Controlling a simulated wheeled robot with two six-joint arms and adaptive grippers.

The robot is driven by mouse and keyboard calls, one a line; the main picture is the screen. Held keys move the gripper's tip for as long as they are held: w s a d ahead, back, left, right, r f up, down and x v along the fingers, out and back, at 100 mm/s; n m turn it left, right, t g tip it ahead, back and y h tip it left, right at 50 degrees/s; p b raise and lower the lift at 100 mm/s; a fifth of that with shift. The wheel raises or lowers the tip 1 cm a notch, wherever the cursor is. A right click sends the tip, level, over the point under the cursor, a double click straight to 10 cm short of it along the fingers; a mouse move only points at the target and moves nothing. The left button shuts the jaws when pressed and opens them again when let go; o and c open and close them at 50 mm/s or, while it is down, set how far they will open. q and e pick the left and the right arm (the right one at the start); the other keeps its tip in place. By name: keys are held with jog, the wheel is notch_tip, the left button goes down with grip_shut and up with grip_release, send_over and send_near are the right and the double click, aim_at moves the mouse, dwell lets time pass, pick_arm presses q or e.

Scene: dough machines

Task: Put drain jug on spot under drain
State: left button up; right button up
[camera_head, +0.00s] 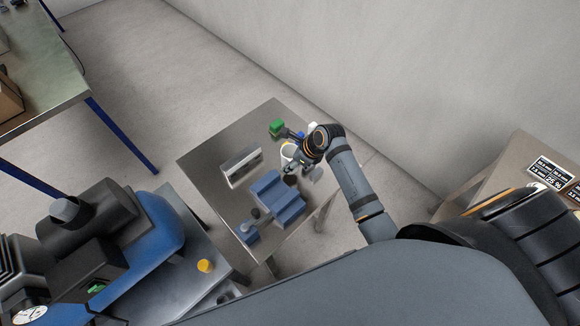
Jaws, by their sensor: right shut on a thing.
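My right gripper (294,168) reaches over the small metal table (207,157) from the right. It is shut on a pale, jug-like vessel (288,150), which I take to be the drain jug. The gripper and wrist hide part of it, and I cannot tell whether its base touches the table. A blue tank machine (150,250) with a black motor on top stands at the lower left. I cannot make out its drain or the marked spot. My left gripper is not in view.
On the small table are a blue block-shaped fixture (278,198), a pale upright frame (241,167) and a green-topped item (277,128). A yellow round item (205,266) sits on the grey bench by the tank. A workbench (40,80) stands at the upper left.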

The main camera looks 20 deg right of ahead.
notch_tip(320, 180, down, 4)
jog(key=shift+f, duration=0.1)
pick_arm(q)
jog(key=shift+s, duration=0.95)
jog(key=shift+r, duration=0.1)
pick_arm(e)
jog(key=o, duration=0.8)
jog(key=shift+c, duration=0.2)
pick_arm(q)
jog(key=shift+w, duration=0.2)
pick_arm(e)
jog(key=shift+o, duration=0.4)
